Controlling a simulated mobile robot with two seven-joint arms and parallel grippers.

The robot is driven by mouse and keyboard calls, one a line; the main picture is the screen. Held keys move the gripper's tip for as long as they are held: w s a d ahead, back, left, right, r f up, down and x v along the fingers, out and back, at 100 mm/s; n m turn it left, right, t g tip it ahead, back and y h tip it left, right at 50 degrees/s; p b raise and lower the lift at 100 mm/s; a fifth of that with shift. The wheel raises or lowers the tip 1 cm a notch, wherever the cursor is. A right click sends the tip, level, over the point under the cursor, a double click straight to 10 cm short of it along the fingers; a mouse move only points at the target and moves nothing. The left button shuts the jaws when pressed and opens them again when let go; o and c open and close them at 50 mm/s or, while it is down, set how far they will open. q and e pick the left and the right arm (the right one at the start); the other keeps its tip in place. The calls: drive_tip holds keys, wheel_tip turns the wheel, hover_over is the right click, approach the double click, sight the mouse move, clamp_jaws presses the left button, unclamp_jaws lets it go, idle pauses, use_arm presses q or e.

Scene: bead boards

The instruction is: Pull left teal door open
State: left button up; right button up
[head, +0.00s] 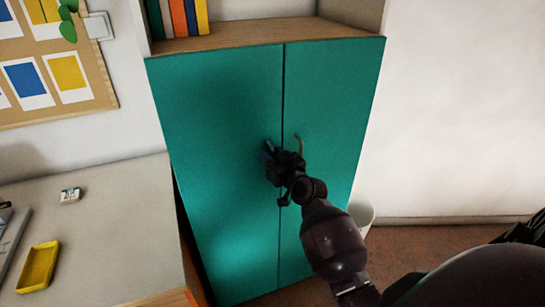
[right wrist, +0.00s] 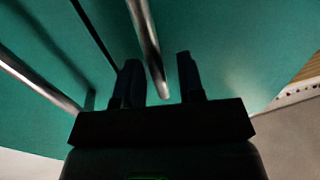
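The left teal door (head: 215,150) is a tall flat panel and appears shut, level with the right teal door (head: 330,110) across a narrow dark seam. My right gripper (head: 271,150) is at the left door's inner edge, covering most of its handle in the head view. In the right wrist view, the metal bar handle (right wrist: 146,40) of that door lies between the two spread fingers of my right gripper (right wrist: 160,78), with a gap visible on each side. The right door's handle (head: 300,146) shows just right of the gripper; it also shows in the right wrist view (right wrist: 38,80). My left gripper is not in view.
A grey desk (head: 110,220) with a yellow tray (head: 38,267) and a small white item (head: 70,195) stands left of the cabinet, close to the left door. A white bin (head: 362,215) stands at right. Books (head: 178,18) stand on the shelf above.

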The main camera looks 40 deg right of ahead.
drive_tip(key=shift+c, duration=0.3)
clamp_jaws()
